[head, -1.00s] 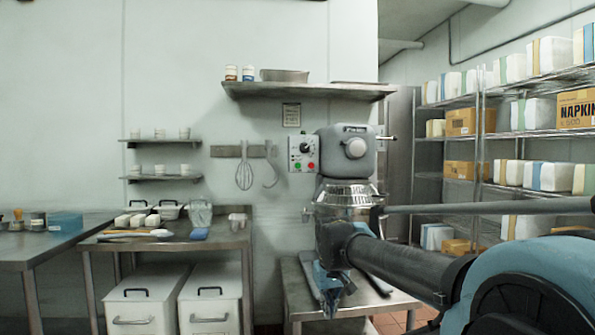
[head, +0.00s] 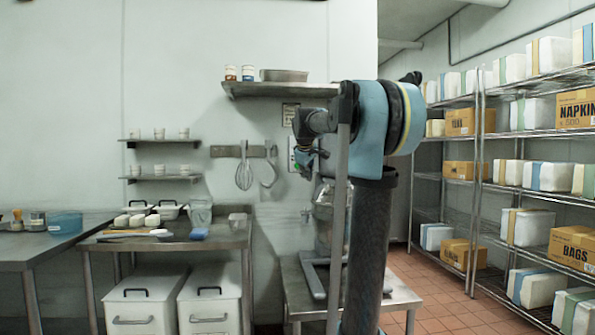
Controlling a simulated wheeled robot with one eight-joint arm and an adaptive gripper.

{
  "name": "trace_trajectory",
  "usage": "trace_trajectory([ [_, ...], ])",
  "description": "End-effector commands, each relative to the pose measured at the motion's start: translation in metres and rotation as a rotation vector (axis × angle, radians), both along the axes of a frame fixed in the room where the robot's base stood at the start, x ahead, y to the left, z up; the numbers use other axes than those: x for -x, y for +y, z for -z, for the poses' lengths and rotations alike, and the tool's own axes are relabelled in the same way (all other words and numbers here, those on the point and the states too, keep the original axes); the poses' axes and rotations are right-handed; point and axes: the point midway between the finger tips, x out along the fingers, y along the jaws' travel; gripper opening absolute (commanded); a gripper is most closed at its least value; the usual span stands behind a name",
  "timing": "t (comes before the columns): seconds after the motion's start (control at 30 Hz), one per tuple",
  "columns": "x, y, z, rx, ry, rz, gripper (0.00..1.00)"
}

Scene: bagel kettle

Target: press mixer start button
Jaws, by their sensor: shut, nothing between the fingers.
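The mixer stands on a low metal table (head: 404,298) and is mostly hidden behind my arm. Part of its bowl (head: 323,205) and its grey base (head: 313,277) show to the left of the arm. Only the left edge of its pale control panel (head: 291,152) shows. My gripper (head: 302,165) is shut and empty, in front of the panel in this view. It covers the panel's buttons, so I cannot tell whether it touches one.
A wall shelf (head: 280,90) with jars and a pan is above. A whisk (head: 244,172) and a hook hang left of the panel. A prep table (head: 217,242) stands left, with white bins (head: 210,300) beneath. Wire racks with boxes (head: 575,250) fill the right; floor there is clear.

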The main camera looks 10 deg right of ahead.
Motion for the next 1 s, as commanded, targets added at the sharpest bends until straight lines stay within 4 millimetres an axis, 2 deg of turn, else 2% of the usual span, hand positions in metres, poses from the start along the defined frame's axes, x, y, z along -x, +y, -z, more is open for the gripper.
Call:
trace_trajectory([
  [0.03,-0.013,0.001,-0.008,0.015,-0.011,-0.015,0.0],
  [0.1,-0.027,0.002,-0.016,0.034,-0.023,-0.033,0.0],
  [0.2,-0.038,0.003,-0.023,0.052,-0.034,-0.051,0.0],
  [0.73,-0.046,0.003,-0.025,0.058,-0.038,-0.057,0.0],
  [1.0,-0.073,0.003,-0.025,0.057,-0.038,-0.057,0.0],
])
